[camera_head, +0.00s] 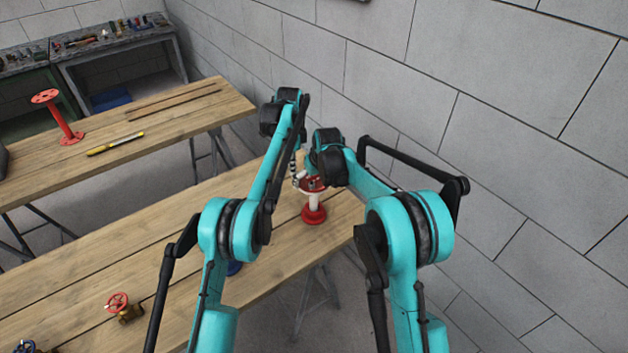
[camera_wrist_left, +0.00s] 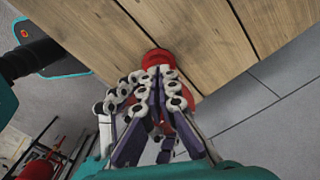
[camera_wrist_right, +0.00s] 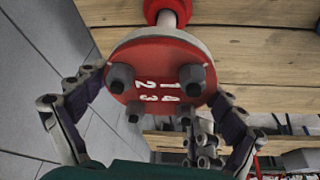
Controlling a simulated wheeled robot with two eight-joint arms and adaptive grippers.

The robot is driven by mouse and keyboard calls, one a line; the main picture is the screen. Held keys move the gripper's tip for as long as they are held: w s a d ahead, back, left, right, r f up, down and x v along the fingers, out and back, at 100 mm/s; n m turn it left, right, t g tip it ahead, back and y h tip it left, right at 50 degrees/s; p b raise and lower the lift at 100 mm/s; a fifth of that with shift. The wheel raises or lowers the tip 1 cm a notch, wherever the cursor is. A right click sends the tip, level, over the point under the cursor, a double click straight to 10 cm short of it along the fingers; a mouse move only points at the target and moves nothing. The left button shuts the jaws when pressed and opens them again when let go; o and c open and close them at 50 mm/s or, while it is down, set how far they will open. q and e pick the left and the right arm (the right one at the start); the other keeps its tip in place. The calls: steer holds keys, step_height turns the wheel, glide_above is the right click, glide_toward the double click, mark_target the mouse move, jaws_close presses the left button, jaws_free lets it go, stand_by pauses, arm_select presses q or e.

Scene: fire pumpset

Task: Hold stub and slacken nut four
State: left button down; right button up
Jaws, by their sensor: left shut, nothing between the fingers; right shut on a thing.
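The stub (camera_head: 314,202) stands upright on the near bench, a pale pipe with red flanges at base and top. In the right wrist view its red top flange (camera_wrist_right: 160,62) bears the numbers 1 to 4 and dark nuts. Nut four (camera_wrist_right: 183,118) appears at the lower right, by the 4. My right gripper (camera_wrist_right: 160,88) is shut on the flange, a finger at each side. My left gripper (camera_wrist_left: 152,78) is shut and empty beside the stub; its knuckles show just below nut four in the right wrist view (camera_wrist_right: 206,148). Whether it touches the nut is unclear.
A red-wheeled valve (camera_head: 123,308) lies on the near bench (camera_head: 180,262). A grey block wall (camera_head: 480,90) rises close behind and right of the stub.

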arm_select(q)
steer(key=shift+s+d, duration=0.1)
steer(key=shift+d, duration=0.4)
stand_by(0.3)
steer(key=shift+s+d, duration=0.25)
steer(key=shift+s, duration=0.25)
stand_by(0.4)
steer(key=shift+a, duration=0.2)
step_height(320, 180, up, 6)
steer(key=shift+a, duration=0.45)
step_height(320, 180, down, 6)
steer(key=w, duration=0.1)
stand_by(1.1)
